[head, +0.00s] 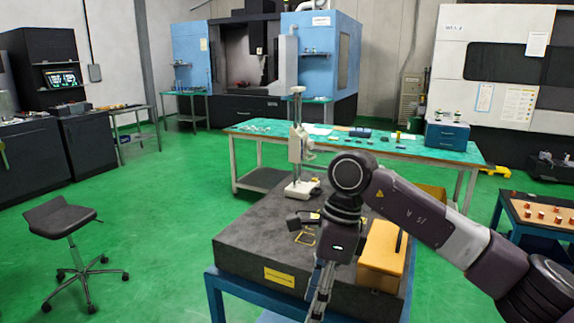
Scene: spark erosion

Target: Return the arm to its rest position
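My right arm (425,215) comes in from the right and bends down at its wrist over the dark granite table. My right gripper (318,298) hangs below the wrist, pointing down near the table's front edge. Its fingers are seen edge-on and small, so I cannot tell whether they are open or shut. I see nothing clearly held in it. My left arm and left gripper are not in view.
The granite table (250,248) carries a height gauge (298,160), a yellow-orange box (380,262) close beside my arm, and small parts. A green-topped bench (400,148) stands behind. A stool (62,218) stands left; the green floor between is clear.

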